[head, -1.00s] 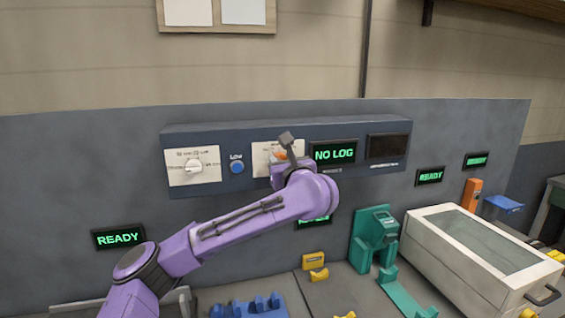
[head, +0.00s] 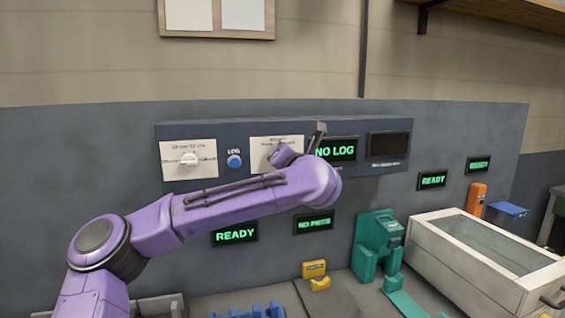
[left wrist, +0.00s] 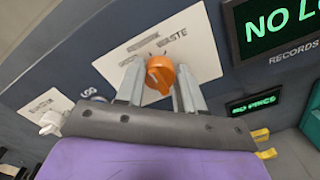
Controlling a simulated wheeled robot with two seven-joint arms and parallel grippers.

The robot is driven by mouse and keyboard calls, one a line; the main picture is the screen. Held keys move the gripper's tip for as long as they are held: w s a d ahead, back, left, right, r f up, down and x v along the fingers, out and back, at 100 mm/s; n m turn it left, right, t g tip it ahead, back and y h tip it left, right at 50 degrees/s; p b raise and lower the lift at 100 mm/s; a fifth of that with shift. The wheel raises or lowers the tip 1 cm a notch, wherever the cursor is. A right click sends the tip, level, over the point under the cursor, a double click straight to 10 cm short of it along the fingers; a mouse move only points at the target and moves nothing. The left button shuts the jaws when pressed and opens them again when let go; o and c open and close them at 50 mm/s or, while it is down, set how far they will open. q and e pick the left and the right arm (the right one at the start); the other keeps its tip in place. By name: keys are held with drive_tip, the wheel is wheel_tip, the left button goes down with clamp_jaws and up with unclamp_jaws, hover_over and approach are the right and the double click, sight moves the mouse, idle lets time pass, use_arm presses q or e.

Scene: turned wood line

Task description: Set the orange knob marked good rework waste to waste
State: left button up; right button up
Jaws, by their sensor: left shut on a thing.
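The orange knob (left wrist: 159,74) sits on a white plate (left wrist: 203,50) on the dark blue panel; the word WASTE is readable on the plate in the left wrist view. My left gripper (left wrist: 160,82) has its two grey fingers on either side of the knob and is shut on it. In the head view my left gripper and forearm cover the knob, and part of its white plate (head: 262,146) shows. The knob's exact pointer direction is hard to read. My right gripper is not in view.
A white knob (head: 188,159) on another plate and a blue LOG button (head: 234,161) are left of the orange knob. A NO LOG display (head: 336,150) is close on its right. A teal fixture (head: 377,240) and a white lidded box (head: 480,262) stand below right.

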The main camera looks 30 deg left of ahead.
use_arm(q)
drive_tip(key=m, duration=0.9)
drive_tip(key=shift+w, duration=0.1)
drive_tip(key=shift+f, duration=0.1)
idle(0.4)
drive_tip(key=o, duration=1)
drive_tip(key=shift+o, duration=0.2)
drive_tip(key=b+v, duration=0.4)
drive_tip(key=v, duration=0.6)
drive_tip(key=shift+s, duration=0.25)
